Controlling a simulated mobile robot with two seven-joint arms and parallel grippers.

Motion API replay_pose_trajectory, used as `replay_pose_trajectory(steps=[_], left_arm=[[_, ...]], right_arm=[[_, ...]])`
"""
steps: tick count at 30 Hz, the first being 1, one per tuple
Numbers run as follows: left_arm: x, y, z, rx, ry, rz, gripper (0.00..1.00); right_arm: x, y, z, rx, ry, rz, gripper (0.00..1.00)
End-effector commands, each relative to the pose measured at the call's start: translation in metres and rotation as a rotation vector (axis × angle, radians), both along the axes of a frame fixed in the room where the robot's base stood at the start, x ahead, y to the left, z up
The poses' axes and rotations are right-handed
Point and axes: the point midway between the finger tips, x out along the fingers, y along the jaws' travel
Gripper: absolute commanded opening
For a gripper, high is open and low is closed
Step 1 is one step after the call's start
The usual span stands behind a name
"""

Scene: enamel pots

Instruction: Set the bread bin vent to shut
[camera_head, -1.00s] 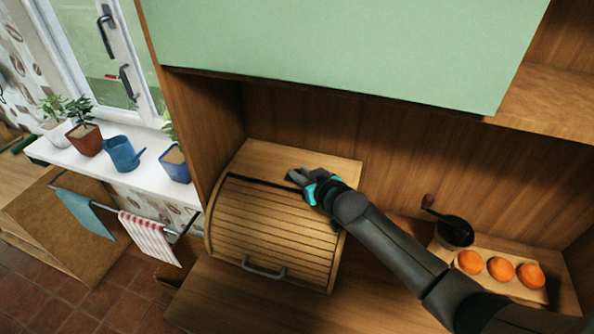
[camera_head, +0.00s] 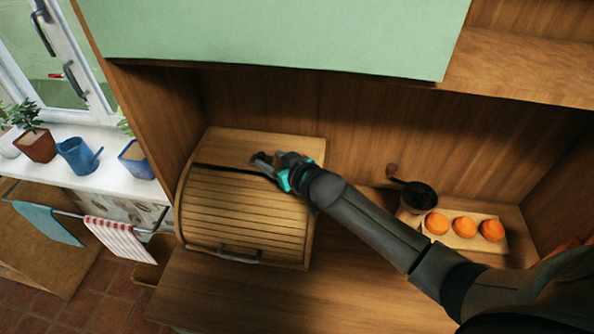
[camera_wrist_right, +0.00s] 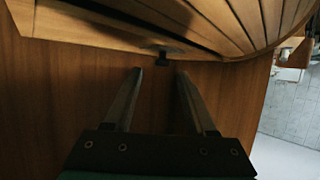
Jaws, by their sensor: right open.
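The wooden roll-top bread bin (camera_head: 245,212) stands on the counter at the left of the niche, its slatted front down and a metal handle (camera_head: 240,256) low on it. My right gripper (camera_head: 262,160) is over the bin's flat top, behind the slats. In the right wrist view the open, empty fingers (camera_wrist_right: 158,75) point at a small dark knob (camera_wrist_right: 163,52), seemingly the vent control, beside a dark slot. The knob lies just beyond the fingertips, apparently between their lines. The vent's setting cannot be told. In the head view the gripper hides the knob. My left gripper is not in view.
A green cabinet panel (camera_head: 270,35) hangs above the bin. A windowsill (camera_head: 90,165) with plants and a blue watering can (camera_head: 77,154) is at the left.

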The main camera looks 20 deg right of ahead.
Motion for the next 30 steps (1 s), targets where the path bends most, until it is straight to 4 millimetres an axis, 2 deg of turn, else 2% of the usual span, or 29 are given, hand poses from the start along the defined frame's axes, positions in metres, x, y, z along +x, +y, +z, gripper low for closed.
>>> replay_pose_trajectory(steps=[19,24,30], left_arm=[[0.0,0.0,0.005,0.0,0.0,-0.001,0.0],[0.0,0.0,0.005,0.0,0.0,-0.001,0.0],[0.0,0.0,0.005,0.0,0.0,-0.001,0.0]], right_arm=[[-0.09,-0.018,0.037,-0.002,0.004,-0.001,0.56],[-0.105,-0.021,0.043,-0.001,0.003,-0.002,0.56],[-0.111,-0.022,0.046,-0.002,0.002,-0.001,0.56]])
